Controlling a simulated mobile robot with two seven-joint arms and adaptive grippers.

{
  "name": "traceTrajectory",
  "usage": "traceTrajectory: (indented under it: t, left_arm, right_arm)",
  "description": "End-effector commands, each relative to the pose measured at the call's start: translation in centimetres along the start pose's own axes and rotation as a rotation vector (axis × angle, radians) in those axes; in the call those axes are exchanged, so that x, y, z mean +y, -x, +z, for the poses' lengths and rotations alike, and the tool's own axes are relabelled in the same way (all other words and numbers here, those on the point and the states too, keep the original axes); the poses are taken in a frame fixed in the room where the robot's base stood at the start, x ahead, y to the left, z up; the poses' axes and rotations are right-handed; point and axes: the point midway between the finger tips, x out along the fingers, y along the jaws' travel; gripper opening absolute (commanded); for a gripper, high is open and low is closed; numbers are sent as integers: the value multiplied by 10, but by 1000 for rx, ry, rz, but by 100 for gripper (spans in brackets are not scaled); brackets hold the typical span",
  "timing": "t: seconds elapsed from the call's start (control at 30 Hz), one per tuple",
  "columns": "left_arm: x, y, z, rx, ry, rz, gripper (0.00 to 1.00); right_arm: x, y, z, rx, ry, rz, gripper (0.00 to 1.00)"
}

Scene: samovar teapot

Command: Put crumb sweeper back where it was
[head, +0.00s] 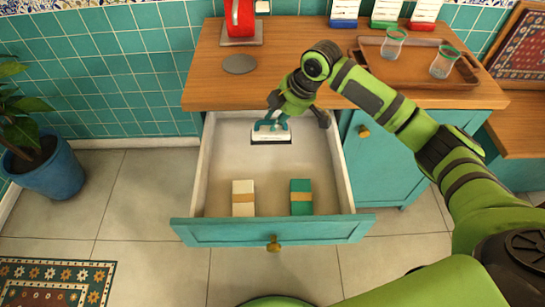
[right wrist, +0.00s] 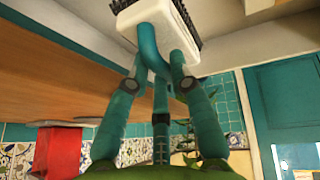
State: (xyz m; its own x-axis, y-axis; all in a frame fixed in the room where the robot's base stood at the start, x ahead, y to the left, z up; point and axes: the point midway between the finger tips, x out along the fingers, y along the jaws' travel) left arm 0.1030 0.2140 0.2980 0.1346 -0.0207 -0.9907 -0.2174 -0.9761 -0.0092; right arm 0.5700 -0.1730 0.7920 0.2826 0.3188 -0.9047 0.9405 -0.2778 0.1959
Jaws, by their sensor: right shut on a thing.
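The crumb sweeper (head: 270,137) has a white body with dark bristles. It is in the back part of the open teal drawer (head: 273,231). My right gripper (head: 272,119) is above it, shut on its teal upper part. In the right wrist view the sweeper's white body (right wrist: 190,62) and black bristles show at the top, at the ends of the fingers. Whether the sweeper touches the drawer floor is hard to tell. My left gripper is not in view.
A cream block (head: 243,199) and a teal block (head: 301,198) stand at the drawer's front. The drawer's middle is clear. On the counter (head: 300,85) are a red object (head: 240,18), a grey disc (head: 240,64) and a wooden tray (head: 468,75) with two glasses.

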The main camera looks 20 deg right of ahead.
Motion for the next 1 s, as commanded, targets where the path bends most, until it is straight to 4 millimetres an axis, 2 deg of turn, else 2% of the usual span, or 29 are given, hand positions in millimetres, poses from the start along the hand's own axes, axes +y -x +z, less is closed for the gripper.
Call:
traceTrajectory:
  t: [0.03, 0.2, 0.47, 0.6, 0.97, 1.0]
  left_arm:
    - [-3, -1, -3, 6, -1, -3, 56]
    - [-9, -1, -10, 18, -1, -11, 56]
    - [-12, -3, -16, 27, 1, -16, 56]
    - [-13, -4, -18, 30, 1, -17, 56]
    - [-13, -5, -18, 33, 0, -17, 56]
    - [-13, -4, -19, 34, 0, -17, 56]
  right_arm:
    - [-3, -10, 5, -2, 1, -6, 0]
    - [-9, -37, 16, -2, 1, -3, 0]
    - [-14, -58, 24, -3, 1, -2, 0]
    - [-18, -77, 33, -3, 0, -3, 0]
    - [-19, -83, 35, -2, 1, -1, 0]
    - [-19, -83, 35, -3, 1, -1, 34]
